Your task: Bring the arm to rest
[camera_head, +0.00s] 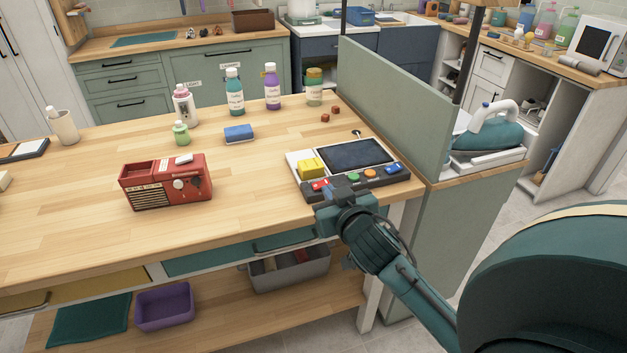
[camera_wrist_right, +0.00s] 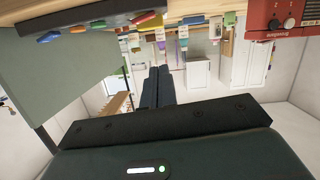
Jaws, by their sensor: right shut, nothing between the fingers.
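My right arm comes in from the lower right in the head view, and its gripper (camera_head: 334,194) is shut and empty. It appears in front of the near edge of a control panel (camera_head: 352,168) with a dark screen and coloured buttons; whether it touches the panel I cannot tell. In the right wrist view my right gripper's fingers (camera_wrist_right: 157,85) are together with nothing between them. The panel's underside edge (camera_wrist_right: 110,24) shows above them there. My left gripper is in neither view.
The wooden table (camera_head: 80,215) carries a red radio (camera_head: 165,183), a blue block (camera_head: 239,133) and several bottles. A green divider (camera_head: 395,105) stands on the right, with an iron (camera_head: 490,130) behind it. A shelf below holds a purple bin (camera_head: 164,307) and a grey bin (camera_head: 290,270).

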